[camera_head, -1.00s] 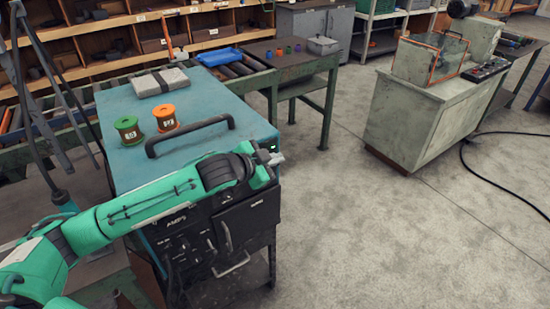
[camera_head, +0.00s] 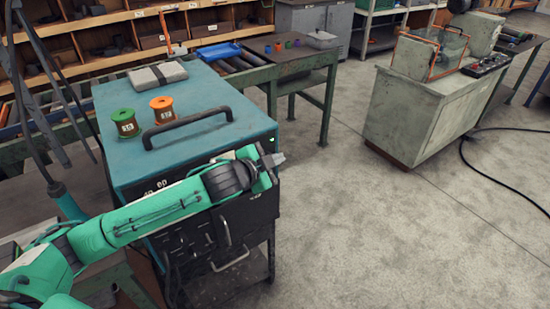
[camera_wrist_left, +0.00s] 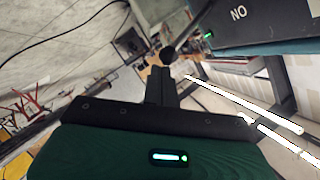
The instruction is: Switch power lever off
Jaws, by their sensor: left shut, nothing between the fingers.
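The teal-topped power cabinet (camera_head: 185,105) stands left of centre in the head view, with a dark front panel. My left gripper (camera_head: 278,159) is at its right front corner, with shut fingers pointing right. In the left wrist view the shut fingers (camera_wrist_left: 160,72) reach toward a black ball knob (camera_wrist_left: 167,54) on a dark rod, apparently the power lever. I cannot tell whether they touch. The rod runs up toward a dark panel (camera_wrist_left: 260,20) with upside-down "ON" lettering and a lit green lamp (camera_wrist_left: 209,34). The lever cannot be made out in the head view. My right gripper is out of view.
A green spool (camera_head: 125,122), an orange spool (camera_head: 162,110) and a grey block (camera_head: 157,74) sit on the cabinet behind a black handle (camera_head: 187,127). A grey workbench (camera_head: 420,110) stands at the right, with a black cable (camera_head: 500,178) on the floor. Floor between is clear.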

